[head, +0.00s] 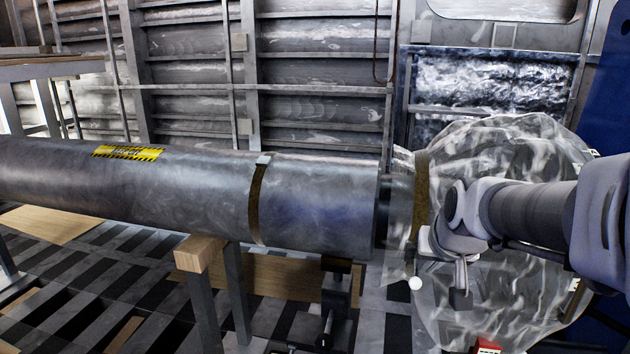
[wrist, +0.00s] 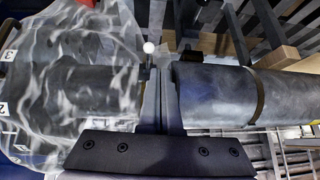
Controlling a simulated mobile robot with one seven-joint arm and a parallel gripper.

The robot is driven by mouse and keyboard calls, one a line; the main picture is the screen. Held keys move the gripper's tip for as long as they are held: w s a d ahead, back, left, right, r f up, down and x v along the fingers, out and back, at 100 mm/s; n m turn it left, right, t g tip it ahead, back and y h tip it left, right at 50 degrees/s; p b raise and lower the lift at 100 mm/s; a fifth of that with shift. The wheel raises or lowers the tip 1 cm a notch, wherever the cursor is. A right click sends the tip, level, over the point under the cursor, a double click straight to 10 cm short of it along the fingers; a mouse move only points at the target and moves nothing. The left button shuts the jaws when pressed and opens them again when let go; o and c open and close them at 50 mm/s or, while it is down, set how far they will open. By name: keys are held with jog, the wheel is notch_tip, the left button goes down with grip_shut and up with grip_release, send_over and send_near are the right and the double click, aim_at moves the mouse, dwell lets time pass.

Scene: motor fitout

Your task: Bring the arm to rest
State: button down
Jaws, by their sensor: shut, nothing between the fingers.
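My arm reaches in from the right in the head view. My gripper (head: 460,296) points down in front of a clear plastic wrap (head: 520,150) at the right end of a long grey metal cylinder (head: 190,200). In the wrist view my gripper (wrist: 159,75) has its two fingers together with nothing between them. The fingers show near the gap between the wrapped end (wrist: 70,40) and the cylinder (wrist: 215,95). I cannot tell the exact distance to either.
A small white ball (head: 415,283) shows left of my gripper. The cylinder lies above wood-topped stands (head: 200,252) and carries a yellow-black label (head: 128,152). A ribbed wall (head: 320,70) is behind. A red object (head: 487,346) shows at the bottom.

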jog(key=s+a+r+n+p, duration=0.1)
jog(key=s+a+r+p, duration=0.1)
jog(key=s, duration=0.4)
jog(key=s+a+r+n+g+p, duration=0.1)
jog(key=s+a+r+p, duration=0.2)
jog(key=s, duration=0.3)
jog(key=s+a+r+y+p, duration=0.1)
jog(key=s+a+r+p, duration=0.1)
jog(key=s, duration=0.4)
jog(key=shift+s+a+r+n+g, duration=0.25)
jog(key=shift+r+n+g, duration=0.15)
jog(key=shift+r, duration=0.2)
